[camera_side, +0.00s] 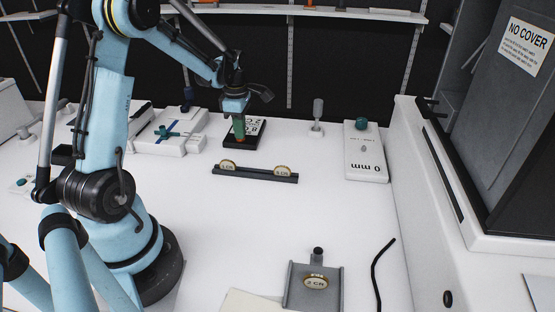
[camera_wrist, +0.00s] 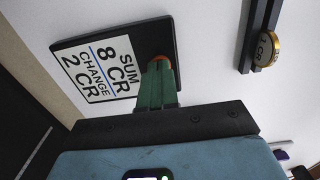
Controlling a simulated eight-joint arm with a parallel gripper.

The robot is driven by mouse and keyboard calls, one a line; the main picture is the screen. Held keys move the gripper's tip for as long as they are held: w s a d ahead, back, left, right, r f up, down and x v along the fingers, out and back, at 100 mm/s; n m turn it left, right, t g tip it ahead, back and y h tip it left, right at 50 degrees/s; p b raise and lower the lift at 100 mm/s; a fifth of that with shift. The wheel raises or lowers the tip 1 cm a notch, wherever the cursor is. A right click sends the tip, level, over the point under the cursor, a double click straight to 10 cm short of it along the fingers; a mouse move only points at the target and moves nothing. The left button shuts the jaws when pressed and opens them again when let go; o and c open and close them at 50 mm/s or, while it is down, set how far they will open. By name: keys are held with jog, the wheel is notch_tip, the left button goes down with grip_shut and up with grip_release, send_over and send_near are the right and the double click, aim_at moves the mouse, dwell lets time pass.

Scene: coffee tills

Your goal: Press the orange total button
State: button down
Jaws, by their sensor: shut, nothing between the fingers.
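The orange total button (camera_wrist: 157,58) shows as a small orange rim at the tips of my gripper's green fingers in the wrist view. It sits near the edge of a black till plate (camera_wrist: 174,38) with a white label reading "SUM 8 CR CHANGE 2 CR" (camera_wrist: 97,70). The till plate also shows in the side view (camera_side: 232,144), at the back of the table. My gripper (camera_wrist: 159,66) is shut and empty, and the fingers (camera_side: 239,133) point down over the button and hide most of it. I cannot tell whether the fingertips touch it.
A dark rail (camera_side: 255,173) with two gold coins stands in front of the till plate. A white box (camera_side: 157,144) stands to its left, a white "0 mm" device (camera_side: 365,160) to its right. A grey tray (camera_side: 299,298) with a "2 CR" coin is in front.

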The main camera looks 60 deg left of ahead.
jog(key=shift+r, duration=2.55)
jog(key=shift+d, duration=0.1)
jog(key=s+d+r+m+t, duration=0.2)
jog(key=d+m, duration=0.6)
jog(key=m, duration=0.1)
jog(key=s+d+r+m+t, duration=0.2)
jog(key=d+m, duration=0.6)
jog(key=m, duration=0.1)
jog(key=s+d+r+m+t, duration=0.2)
jog(key=d+m+t, duration=0.1)
jog(key=d+m, duration=0.5)
jog(key=shift+s+m, duration=0.35)
jog(key=shift+m, duration=0.15)
